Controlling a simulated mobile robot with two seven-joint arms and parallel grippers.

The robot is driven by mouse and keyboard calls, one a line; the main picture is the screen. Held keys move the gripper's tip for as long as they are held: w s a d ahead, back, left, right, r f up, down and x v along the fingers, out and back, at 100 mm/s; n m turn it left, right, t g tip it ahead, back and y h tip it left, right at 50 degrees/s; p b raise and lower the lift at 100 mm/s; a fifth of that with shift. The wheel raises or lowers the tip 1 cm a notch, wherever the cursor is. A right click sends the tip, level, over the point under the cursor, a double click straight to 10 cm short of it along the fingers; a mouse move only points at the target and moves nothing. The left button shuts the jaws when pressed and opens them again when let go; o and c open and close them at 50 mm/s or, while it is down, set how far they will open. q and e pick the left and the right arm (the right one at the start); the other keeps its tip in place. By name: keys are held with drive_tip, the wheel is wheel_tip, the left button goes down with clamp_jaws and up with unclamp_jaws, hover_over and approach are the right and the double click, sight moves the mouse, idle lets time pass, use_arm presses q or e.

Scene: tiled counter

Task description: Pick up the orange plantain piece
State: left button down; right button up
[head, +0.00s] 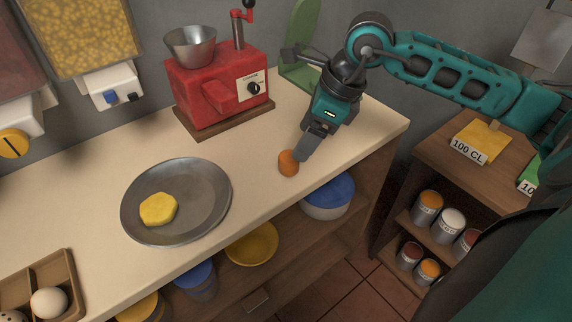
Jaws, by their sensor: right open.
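The orange plantain piece (288,163) is a short orange cylinder on the pale counter, near its front edge. My right gripper (302,153) reaches down from the upper right, with its fingers right beside the piece's upper right side. It is open; whether a finger touches the piece or passes behind it, I cannot tell. My left gripper does not show.
A grey metal plate (205,220) with a yellow piece (158,209) lies to the left. A red grinder (215,90) stands behind. Bowls and cans sit on shelves below. Counter between plate and plantain piece is clear.

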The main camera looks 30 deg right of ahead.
sight(286, 164)
drive_tip(key=x, duration=0.7)
drive_tip(key=shift+w+a+f, duration=0.1)
drive_tip(key=shift+f, duration=0.05)
drive_tip(key=shift+c, duration=0.3)
drive_tip(key=c, duration=1)
